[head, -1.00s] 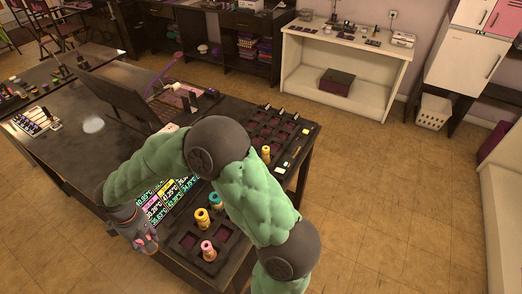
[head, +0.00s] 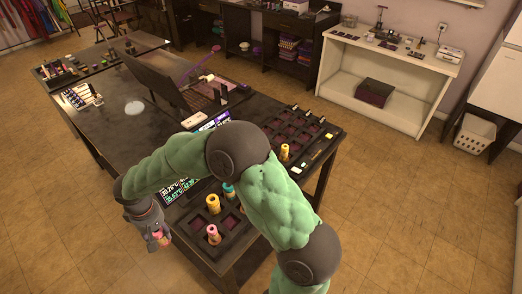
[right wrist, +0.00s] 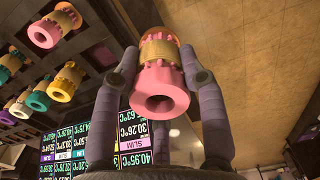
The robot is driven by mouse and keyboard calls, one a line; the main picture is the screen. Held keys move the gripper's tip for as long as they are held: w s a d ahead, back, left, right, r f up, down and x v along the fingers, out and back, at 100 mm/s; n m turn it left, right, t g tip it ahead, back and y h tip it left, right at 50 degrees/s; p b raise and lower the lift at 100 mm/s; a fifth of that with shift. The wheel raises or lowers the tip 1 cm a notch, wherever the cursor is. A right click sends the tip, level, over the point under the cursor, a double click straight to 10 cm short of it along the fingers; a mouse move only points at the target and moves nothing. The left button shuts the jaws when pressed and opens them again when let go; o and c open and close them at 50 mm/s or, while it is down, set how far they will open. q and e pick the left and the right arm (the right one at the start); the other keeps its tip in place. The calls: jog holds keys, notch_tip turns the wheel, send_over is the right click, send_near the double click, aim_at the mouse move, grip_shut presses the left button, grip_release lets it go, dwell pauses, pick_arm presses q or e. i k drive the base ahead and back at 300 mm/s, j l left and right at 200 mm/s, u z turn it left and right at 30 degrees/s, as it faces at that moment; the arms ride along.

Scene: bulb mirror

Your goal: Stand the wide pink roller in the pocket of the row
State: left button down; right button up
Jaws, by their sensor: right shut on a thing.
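My right gripper (head: 158,236) is shut on a pink roller (head: 163,241) beside the near left edge of the table. In the right wrist view the roller (right wrist: 160,92) sits between both fingers, with a pink flared end towards the camera and a yellow band behind it. The dark pocketed row (head: 238,219) lies on the table to the gripper's right. Another pink-and-yellow roller (head: 213,235) stands in it, with a yellow one (head: 213,204) and a teal one (head: 229,190) farther back. My arm hides part of the row. My left gripper is out of view.
A screen with temperature readings (right wrist: 130,138) lies beside the row, partly under my arm. A second pocketed tray (head: 290,128) with an orange roller (head: 284,153) is at the back right. A dark laptop-like panel (head: 172,80) stands farther back. Floor is clear around the table.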

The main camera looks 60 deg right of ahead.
aim_at(295, 149)
jog(key=k+l, duration=0.35)
jog(key=k+l+u, duration=0.1)
jog(key=k+l, duration=0.25)
jog(key=l, duration=1.4)
jog(key=k+l+u, duration=0.1)
jog(key=l, duration=1.05)
jog(key=i+l, duration=0.15)
jog(key=i, duration=0.25)
